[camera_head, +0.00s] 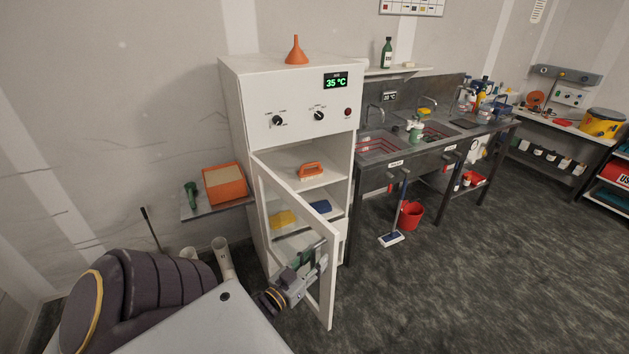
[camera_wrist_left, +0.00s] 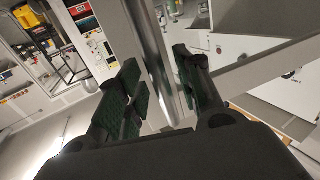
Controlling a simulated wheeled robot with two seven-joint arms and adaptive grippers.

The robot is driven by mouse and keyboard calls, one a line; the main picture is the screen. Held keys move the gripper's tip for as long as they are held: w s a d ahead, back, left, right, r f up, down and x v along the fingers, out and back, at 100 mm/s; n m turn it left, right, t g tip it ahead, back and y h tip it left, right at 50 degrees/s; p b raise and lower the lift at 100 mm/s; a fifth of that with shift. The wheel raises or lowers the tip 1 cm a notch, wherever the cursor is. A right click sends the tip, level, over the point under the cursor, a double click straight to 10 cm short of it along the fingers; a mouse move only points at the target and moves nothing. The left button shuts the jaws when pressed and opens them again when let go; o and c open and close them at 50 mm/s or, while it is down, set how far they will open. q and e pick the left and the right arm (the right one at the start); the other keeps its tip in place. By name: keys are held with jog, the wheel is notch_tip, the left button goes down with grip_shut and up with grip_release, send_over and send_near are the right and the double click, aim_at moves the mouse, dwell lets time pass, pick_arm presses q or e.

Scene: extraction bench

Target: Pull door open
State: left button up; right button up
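The white-framed door (camera_head: 332,290) of the tall white cabinet (camera_head: 242,120) stands well open, swung out toward me, its shelves showing behind it. My left gripper (camera_head: 318,256) is at the door's lower part, close to its free-side upright. In the left wrist view my left gripper (camera_wrist_left: 163,88) has its two dark green finger pads apart, with a pale upright bar of the door (camera_wrist_left: 148,40) running between or just beyond them. I cannot tell whether the pads touch it. My right gripper is not in view.
An orange funnel (camera_head: 296,50) stands on top. A sink bench (camera_head: 400,165) stands to the right, with a red bucket (camera_head: 411,214) below. Floor at the right is clear.

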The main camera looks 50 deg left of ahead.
pick_arm(q)
jog(key=s+d, duration=0.1)
jog(key=s, duration=1)
jog(key=shift+s+d, duration=0.35)
dwell(0.9)
